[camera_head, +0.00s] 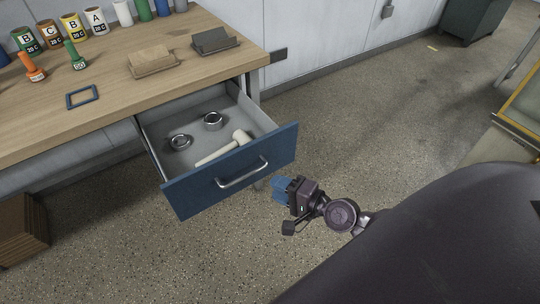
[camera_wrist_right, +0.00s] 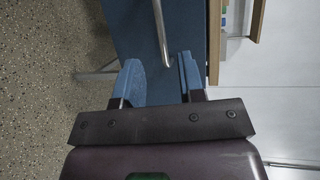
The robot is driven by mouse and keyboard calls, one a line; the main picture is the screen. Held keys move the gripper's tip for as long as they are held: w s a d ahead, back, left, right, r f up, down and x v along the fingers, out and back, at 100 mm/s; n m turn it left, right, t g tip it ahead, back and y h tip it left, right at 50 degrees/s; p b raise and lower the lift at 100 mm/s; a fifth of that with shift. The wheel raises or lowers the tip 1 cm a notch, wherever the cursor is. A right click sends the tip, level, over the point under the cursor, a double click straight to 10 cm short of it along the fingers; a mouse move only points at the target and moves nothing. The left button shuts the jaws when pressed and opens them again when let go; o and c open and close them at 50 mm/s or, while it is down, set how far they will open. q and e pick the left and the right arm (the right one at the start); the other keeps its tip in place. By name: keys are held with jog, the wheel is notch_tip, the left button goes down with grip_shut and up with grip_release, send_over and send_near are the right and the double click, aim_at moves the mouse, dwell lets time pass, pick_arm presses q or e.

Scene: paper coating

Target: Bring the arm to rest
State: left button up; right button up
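My right gripper (camera_head: 281,189) is out in front of the pulled-out drawer, just right of its blue front (camera_head: 200,188) and apart from the handle in the head view. In the right wrist view my right gripper (camera_wrist_right: 160,80) shows two blue fingers spread apart with nothing between them. The drawer handle (camera_head: 243,172) is a silver bar; it also shows beyond the fingers in the right wrist view (camera_wrist_right: 161,35). My left gripper is in neither view.
The open drawer holds two metal rings (camera_head: 213,121) and a pale mallet (camera_head: 224,149). The wooden table (camera_head: 110,100) above carries cans, a blue frame (camera_head: 82,97) and two holders. A brown box (camera_head: 22,228) stands at lower left.

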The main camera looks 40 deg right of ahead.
dwell(0.7)
pick_arm(q)
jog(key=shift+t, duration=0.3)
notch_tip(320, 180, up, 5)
jog(key=p, duration=0.5)
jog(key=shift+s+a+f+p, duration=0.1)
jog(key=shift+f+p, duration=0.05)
jog(key=shift+p, duration=0.2)
pick_arm(e)
jog(key=s+f+n+g+h, duration=0.2)
jog(key=s+n+h, duration=0.4)
jog(key=s+n, duration=0.9)
jog(key=shift+s+d+f+n+g, duration=0.15)
jog(key=shift+s+d+n+g, duration=0.25)
jog(key=shift+g, duration=0.4)
